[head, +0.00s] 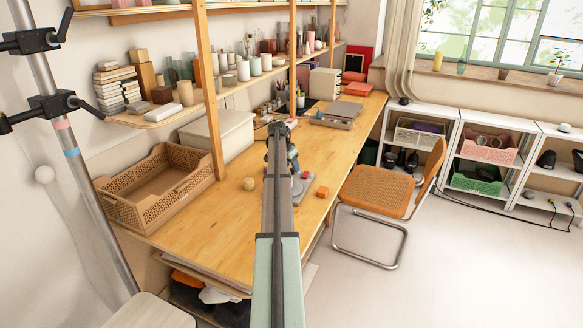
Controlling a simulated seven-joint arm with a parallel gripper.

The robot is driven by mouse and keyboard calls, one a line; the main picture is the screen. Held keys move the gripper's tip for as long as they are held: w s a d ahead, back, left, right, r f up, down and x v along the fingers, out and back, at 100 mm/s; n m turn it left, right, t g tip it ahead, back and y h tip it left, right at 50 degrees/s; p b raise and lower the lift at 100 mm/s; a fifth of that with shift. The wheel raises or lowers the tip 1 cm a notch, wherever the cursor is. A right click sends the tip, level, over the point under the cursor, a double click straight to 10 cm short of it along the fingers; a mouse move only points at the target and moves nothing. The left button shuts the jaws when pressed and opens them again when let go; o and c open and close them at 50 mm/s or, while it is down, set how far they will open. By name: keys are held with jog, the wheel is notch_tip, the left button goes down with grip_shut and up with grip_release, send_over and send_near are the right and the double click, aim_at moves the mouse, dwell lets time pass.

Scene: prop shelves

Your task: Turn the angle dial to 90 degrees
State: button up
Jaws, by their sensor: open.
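A low grey device (301,188) sits on the wooden desk, partly hidden behind my arm. It may carry the angle dial, but no dial face or scale can be read at this size. My arm reaches out over the desk from the bottom of the picture. A dark part that seems to be my gripper (293,160) shows just right of the arm, above the grey device. It is small and mostly hidden. Its jaws are open, and whether it touches the device cannot be told.
A woven brown crate (155,187) and a pale box (218,131) line the desk's left side. An orange chair (376,190) stands at its right edge.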

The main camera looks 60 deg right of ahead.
jog(key=v, duration=1.2)
jog(key=shift+r, duration=0.35)
